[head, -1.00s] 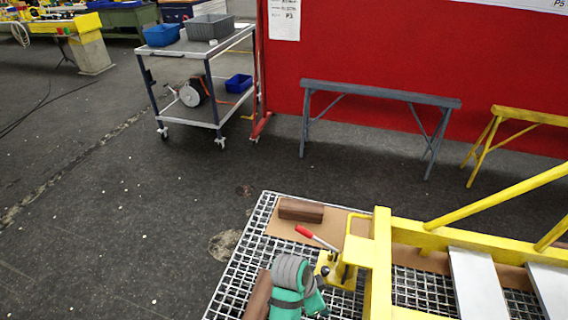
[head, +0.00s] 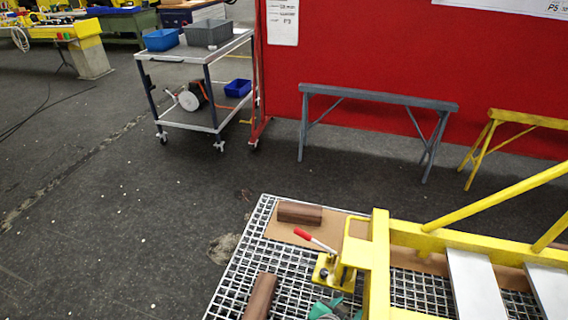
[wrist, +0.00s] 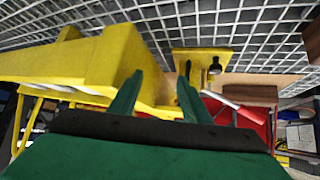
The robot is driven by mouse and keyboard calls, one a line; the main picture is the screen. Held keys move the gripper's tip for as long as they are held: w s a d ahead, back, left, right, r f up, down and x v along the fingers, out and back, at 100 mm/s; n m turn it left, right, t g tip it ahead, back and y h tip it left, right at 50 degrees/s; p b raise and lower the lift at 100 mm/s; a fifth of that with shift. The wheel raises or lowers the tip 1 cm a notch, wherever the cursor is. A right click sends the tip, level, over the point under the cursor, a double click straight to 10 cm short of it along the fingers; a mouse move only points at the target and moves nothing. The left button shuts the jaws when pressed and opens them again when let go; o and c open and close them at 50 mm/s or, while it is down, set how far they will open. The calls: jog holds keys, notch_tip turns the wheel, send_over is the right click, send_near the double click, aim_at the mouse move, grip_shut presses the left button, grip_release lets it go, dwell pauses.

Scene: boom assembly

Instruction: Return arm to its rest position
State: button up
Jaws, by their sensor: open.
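My gripper (wrist: 156,98) shows in the wrist view with its two green fingers apart and nothing between them. In the head view only a small green part of my arm end (head: 328,309) shows at the bottom edge. The yellow boom frame (head: 380,262) lies over the metal grating at the lower right. A yellow clamp with a red-tipped lever (head: 318,241) sits at its near left end. In the wrist view the yellow frame (wrist: 75,62) fills the left, and the yellow clamp plate (wrist: 203,62) is beyond the fingers.
Brown wooden blocks (head: 300,212) lie on the grating (head: 237,285). A grey trestle (head: 378,97) and a yellow trestle (head: 528,118) stand by the red wall (head: 380,50). A cart (head: 200,52) carries bins at the upper left. The dark floor (head: 90,230) on the left is clear.

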jog(key=s+a+n+t+y, duration=0.5)
jog(key=s+a+n, duration=0.35)
jog(key=s, duration=0.55)
jog(key=s+a+r+t+y, duration=0.1)
jog(key=s+a+r+t, duration=0.2)
jog(key=s+a+r, duration=0.7)
jog(key=shift+s+a+r+m, duration=0.25)
jog(key=shift+s+m, duration=0.2)
jog(key=shift+s, duration=0.55)
